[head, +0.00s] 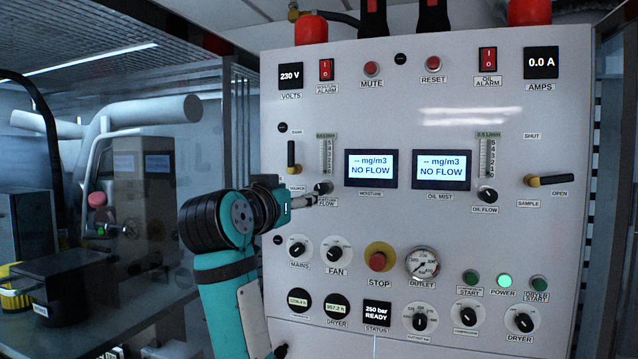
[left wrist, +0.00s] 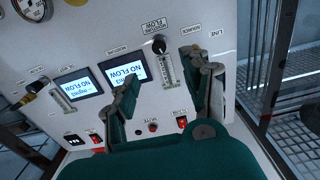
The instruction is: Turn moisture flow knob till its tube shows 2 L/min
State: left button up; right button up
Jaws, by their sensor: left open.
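The moisture flow knob (head: 323,187) is a small dark round knob on the pale panel, below the moisture tube (head: 327,155). My left gripper (head: 308,200) reaches in from the left, its fingertips close to the knob and partly over its label. In the left wrist view, upside down, the knob (left wrist: 159,46) lies ahead of the two spread fingers, with the tube (left wrist: 168,70) between them. The gripper is open and holds nothing. I cannot tell whether a fingertip touches the knob. The tube's level is too small to read. The moisture display (head: 370,169) reads NO FLOW.
A lever (head: 292,158) stands just left of the tube, near my gripper. The oil flow knob (head: 487,195) and oil tube (head: 486,158) are to the right. The mains knob (head: 298,249), fan knob (head: 334,254) and red stop button (head: 378,262) sit below.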

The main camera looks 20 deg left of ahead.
aim_at(320, 189)
pick_arm(q)
jog(key=w+p, duration=0.2)
jog(key=w, duration=0.2)
jog(key=w+p, duration=0.2)
jog(key=w, duration=0.3)
jog(key=w+p, duration=0.2)
jog(key=w, duration=0.2)
jog(key=shift+w+d, duration=0.2)
jog(key=shift+d, duration=0.1)
jog(key=shift+c, duration=0.3)
grip_shut()
